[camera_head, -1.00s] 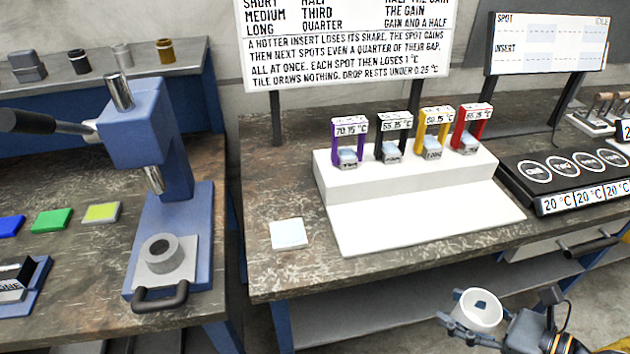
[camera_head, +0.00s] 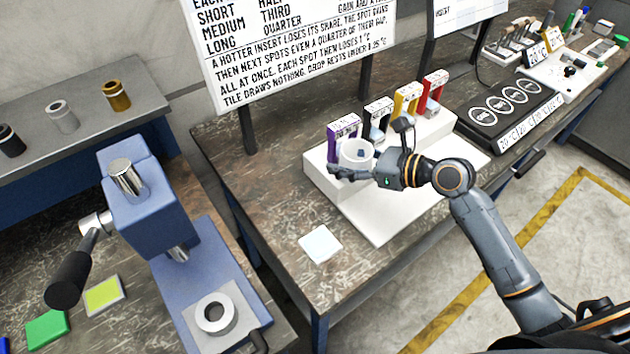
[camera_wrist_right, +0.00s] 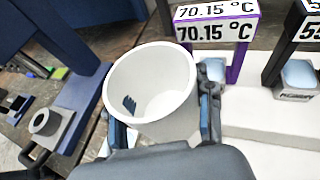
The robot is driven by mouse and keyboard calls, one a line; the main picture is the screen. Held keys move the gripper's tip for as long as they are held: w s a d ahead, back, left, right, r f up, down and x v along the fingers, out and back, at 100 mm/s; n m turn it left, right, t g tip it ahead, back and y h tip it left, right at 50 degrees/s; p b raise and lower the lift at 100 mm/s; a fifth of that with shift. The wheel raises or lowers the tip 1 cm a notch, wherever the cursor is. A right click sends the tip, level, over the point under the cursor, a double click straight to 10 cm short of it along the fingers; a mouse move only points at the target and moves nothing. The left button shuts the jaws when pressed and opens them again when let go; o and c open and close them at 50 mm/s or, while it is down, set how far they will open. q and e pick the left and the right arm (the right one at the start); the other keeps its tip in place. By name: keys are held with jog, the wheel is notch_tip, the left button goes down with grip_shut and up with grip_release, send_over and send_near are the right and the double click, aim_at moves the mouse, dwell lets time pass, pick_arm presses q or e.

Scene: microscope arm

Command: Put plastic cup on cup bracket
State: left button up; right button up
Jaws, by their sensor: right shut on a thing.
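My right gripper (camera_head: 350,172) is shut on a white plastic cup (camera_head: 357,153), held upright with its open mouth up. In the right wrist view the cup (camera_wrist_right: 152,88) sits between the two fingers (camera_wrist_right: 160,130) and looks empty apart from a dark patch on its inner wall. The cup is in front of the purple bracket (camera_head: 344,125) on the white stepped stand (camera_head: 400,200). The purple bracket (camera_wrist_right: 240,60) shows a 70.15 °C label behind and right of the cup. Which frame is the cup bracket I cannot tell. My left gripper is not in view.
Black (camera_head: 379,107), yellow (camera_head: 408,90) and red (camera_head: 434,80) brackets stand along the stand to the right. A blue press (camera_head: 150,215) stands on the left bench. A pale square tile (camera_head: 320,244) lies on the table left of the stand. A sign board (camera_head: 290,50) stands behind.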

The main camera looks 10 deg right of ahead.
jog(key=a+f+p, duration=0.1)
jog(key=a+f, duration=0.1)
jog(key=a, duration=0.3)
send_over(296, 211)
jog(key=d, duration=0.1)
notch_tip(296, 211, down, 5)
jog(key=shift+d+r, duration=0.1)
jog(key=shift+d, duration=0.05)
jog(key=shift+a+f, duration=0.4)
jog(key=shift+f, duration=0.15)
jog(key=f, duration=0.3)
jog(key=shift+a+f, duration=0.2)
jog(key=shift+a, duration=0.05)
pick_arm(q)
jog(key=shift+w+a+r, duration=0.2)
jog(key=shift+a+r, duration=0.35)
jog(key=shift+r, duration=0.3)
pick_arm(e)
jog(key=shift+f, duration=0.1)
jog(key=shift+f, duration=0.2)
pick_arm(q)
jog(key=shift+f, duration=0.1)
pick_arm(e)
jog(key=o, duration=0.9)
